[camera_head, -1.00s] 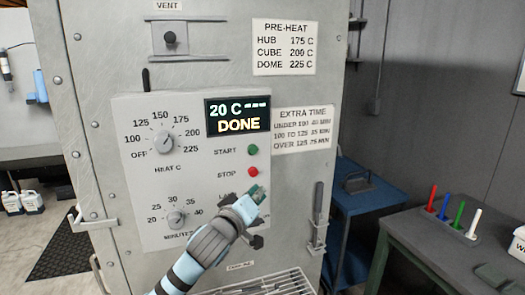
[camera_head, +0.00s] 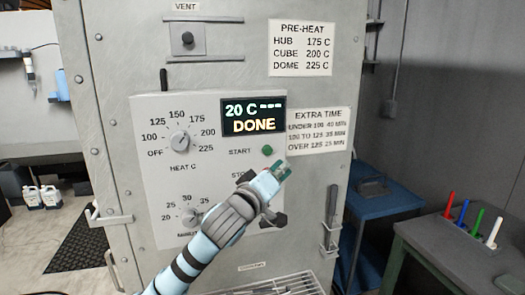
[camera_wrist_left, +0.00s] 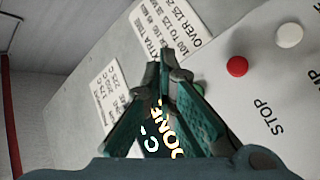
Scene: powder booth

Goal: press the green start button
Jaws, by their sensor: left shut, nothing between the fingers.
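The green start button (camera_head: 267,150) sits on the grey oven's control panel, right of the START label and below the lit display (camera_head: 253,115), which reads 20 C and DONE. My left gripper (camera_head: 283,170) is shut and empty, just below and right of the button in the head view; I cannot tell whether it touches the panel. In the left wrist view the shut fingertips (camera_wrist_left: 168,68) point at the panel. A sliver of the green button (camera_wrist_left: 199,88) shows right beside them, mostly hidden. The red stop button (camera_wrist_left: 237,66) shows to the right there; my gripper hides it in the head view.
A door handle (camera_head: 331,215) stands right of the panel. A blue cart (camera_head: 388,203) and a green table (camera_head: 450,250) with coloured sticks stand at the right.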

